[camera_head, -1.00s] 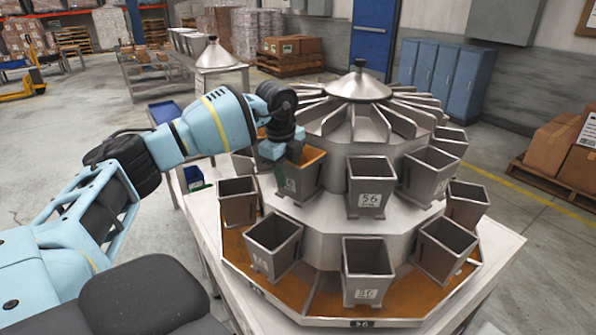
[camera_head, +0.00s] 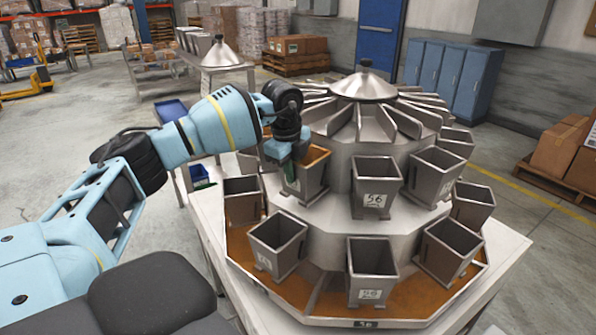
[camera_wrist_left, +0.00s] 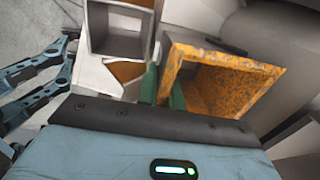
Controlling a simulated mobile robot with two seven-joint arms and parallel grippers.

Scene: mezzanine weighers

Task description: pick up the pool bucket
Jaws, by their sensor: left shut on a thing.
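The pool bucket (camera_head: 309,186) is a grey metal bucket with a rusty orange inside, on the upper tier of the weigher, at its left side in the head view. In the left wrist view the bucket (camera_wrist_left: 222,62) shows its orange mouth close in front of the fingers. My left gripper (camera_head: 288,166) is shut on the bucket's near-left wall, with one green finger (camera_wrist_left: 177,96) at the inside and one outside. My right gripper is not in view.
Other grey buckets stand close around it: one marked 56 (camera_head: 376,188) to the right and one (camera_head: 242,200) to the lower left. The weigher's cone top (camera_head: 364,86) rises behind. The white table (camera_head: 480,290) carries the weigher. Open floor lies left.

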